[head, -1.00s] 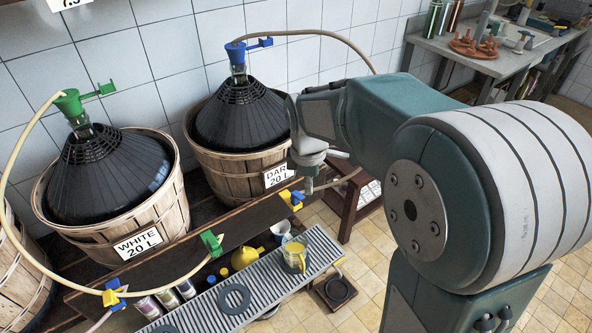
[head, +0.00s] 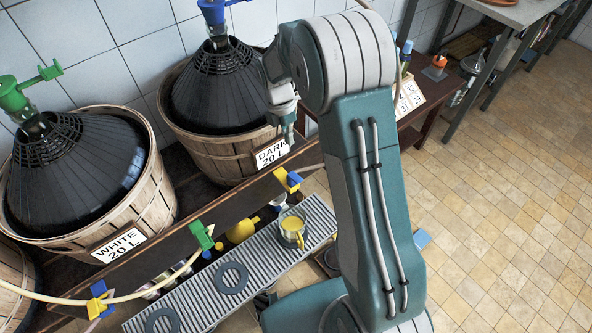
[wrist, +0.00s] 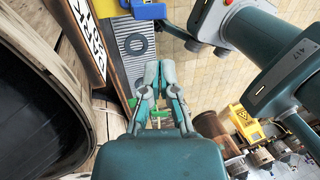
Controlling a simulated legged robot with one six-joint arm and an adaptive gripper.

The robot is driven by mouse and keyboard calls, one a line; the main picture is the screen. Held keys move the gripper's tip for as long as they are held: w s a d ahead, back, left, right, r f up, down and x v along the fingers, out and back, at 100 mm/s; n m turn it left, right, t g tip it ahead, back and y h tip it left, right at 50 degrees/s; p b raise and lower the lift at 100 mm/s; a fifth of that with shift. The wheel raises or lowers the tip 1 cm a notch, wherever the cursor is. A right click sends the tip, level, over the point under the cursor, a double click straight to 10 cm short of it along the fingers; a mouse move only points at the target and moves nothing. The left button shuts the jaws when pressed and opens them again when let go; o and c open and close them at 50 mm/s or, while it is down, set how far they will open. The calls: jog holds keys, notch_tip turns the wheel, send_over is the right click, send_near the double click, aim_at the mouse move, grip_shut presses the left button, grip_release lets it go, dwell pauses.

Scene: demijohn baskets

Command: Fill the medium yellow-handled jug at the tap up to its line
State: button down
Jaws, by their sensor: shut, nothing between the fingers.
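A clear jug with a yellow handle (head: 291,231) stands upright on the grey slatted grate (head: 318,215), below the blue-and-yellow tap (head: 288,180) under the DARK 20 L basket. Yellow shows through its wall; I cannot tell its fill line or level. My gripper (head: 289,138) is above that tap, beside the DARK label and apart from the jug. In the wrist view my gripper (wrist: 159,68) is shut and empty, with the blue tap part (wrist: 148,11) beyond its tips. The jug cannot be made out there.
A green tap (head: 202,235) and another blue-and-yellow tap (head: 100,300) sit further left along the wooden rail (head: 235,212). Dark rings (head: 231,278) lie on the grate. Wicker-basket demijohns stand behind. The tiled floor at right (head: 500,220) is open.

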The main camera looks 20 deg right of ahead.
aim_at(299, 180)
jog(key=x, duration=1.4)
jog(key=shift+d, duration=0.1)
jog(key=shift+s+d+f, duration=0.2)
jog(key=shift+s+f, duration=0.25)
jog(key=shift+f, duration=0.15)
jog(key=shift+r, duration=0.15)
dwell(3.9)
jog(key=shift+r, duration=0.7)
jog(key=shift+a+r, duration=0.1)
